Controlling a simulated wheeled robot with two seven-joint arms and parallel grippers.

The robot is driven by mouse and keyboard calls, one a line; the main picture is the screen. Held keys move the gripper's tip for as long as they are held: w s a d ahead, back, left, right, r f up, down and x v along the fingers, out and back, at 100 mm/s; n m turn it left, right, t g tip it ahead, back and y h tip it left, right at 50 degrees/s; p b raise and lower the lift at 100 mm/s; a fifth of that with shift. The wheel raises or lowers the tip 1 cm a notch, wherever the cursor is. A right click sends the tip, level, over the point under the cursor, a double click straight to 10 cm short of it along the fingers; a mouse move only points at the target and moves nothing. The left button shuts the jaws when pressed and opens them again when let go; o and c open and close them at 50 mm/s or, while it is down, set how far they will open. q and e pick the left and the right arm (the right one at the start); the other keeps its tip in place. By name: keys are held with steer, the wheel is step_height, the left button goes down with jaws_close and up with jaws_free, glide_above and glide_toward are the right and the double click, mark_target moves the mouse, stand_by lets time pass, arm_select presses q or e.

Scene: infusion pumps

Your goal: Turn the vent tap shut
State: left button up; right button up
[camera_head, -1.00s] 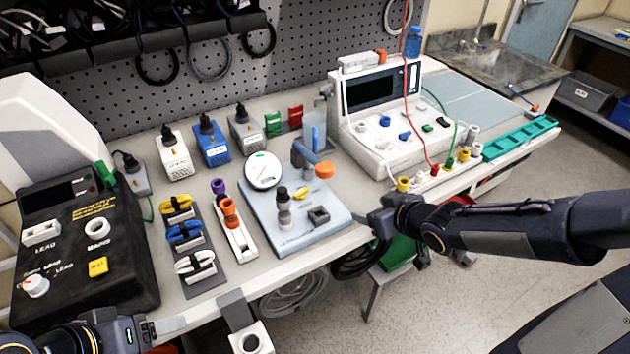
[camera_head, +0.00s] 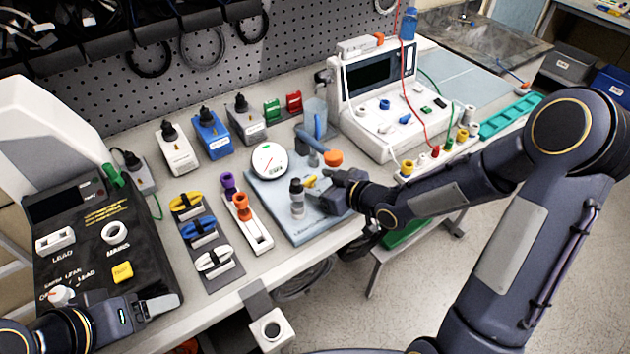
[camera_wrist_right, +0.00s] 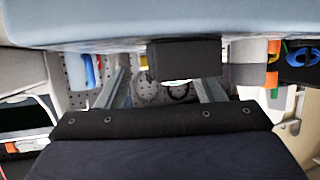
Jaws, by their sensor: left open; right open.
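The small yellow tap handle (camera_head: 311,182), which looks like the vent tap, sits on the light blue-grey board (camera_head: 300,228), beside a dark-topped grey post (camera_head: 297,198). My right gripper (camera_head: 323,186) is open just to the right of the yellow handle, low over the board. Contact between them cannot be told, and the gripper hides part of the board. In the right wrist view the open fingers (camera_wrist_right: 165,88) show with a black block (camera_wrist_right: 186,60) beyond them and the board (camera_wrist_right: 180,20) across the top. My left gripper (camera_head: 160,306) is open over the black console at lower left.
The white monitor unit (camera_head: 385,110) with red and green leads stands behind right.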

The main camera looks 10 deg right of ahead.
steer(key=shift+x, duration=0.8)
steer(key=shift+d, duration=0.1)
steer(key=c, duration=1)
steer(key=shift+f+b, duration=0.15)
steer(key=shift+b, duration=0.2)
steer(key=m+h+b, duration=0.1)
steer(key=b, duration=0.2)
steer(key=shift+s+t, duration=0.1)
steer(key=shift+t, duration=0.3)
steer(key=shift+b, duration=0.45)
steer(key=o, duration=1)
